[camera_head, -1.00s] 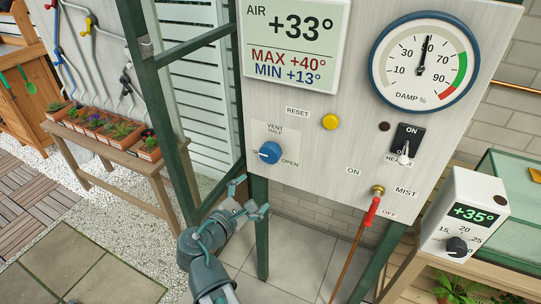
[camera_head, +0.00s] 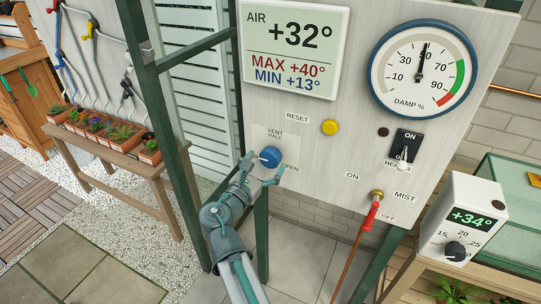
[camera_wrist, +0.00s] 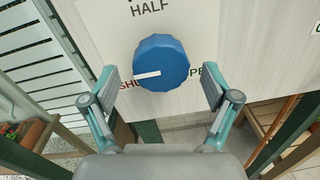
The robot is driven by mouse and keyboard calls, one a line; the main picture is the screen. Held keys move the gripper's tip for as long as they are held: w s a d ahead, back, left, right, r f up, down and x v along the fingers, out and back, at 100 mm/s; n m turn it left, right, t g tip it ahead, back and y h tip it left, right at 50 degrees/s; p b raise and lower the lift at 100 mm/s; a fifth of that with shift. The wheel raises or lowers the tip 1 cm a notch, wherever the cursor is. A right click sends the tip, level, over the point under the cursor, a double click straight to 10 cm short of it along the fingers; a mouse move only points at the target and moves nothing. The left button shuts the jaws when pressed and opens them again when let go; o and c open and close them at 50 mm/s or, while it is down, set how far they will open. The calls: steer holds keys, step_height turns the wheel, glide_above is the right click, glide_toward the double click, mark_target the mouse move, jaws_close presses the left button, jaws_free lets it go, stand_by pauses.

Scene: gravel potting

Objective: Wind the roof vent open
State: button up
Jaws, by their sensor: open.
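The blue vent knob (camera_head: 270,157) sits on the pale control panel (camera_head: 345,140), below a label reading VENT and HALF. In the wrist view the knob (camera_wrist: 161,62) has a white pointer line aimed left, toward the partly hidden SHUT marking. The OPEN marking on its right is also partly covered by a finger. My gripper (camera_head: 264,171) is open at the knob in the head view. In the wrist view its fingers (camera_wrist: 160,88) stand on the left and right of the knob, with gaps, and do not touch it.
The panel also carries a yellow reset button (camera_head: 330,127), a heater switch (camera_head: 403,149) and a red-handled mist lever (camera_head: 370,214) to the right. A green post (camera_head: 165,110) stands left of the panel. A white thermostat box (camera_head: 463,217) stands at the right.

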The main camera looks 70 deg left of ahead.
mark_target(268, 161)
steer(key=shift+x, duration=1.75)
steer(key=c, duration=1.2)
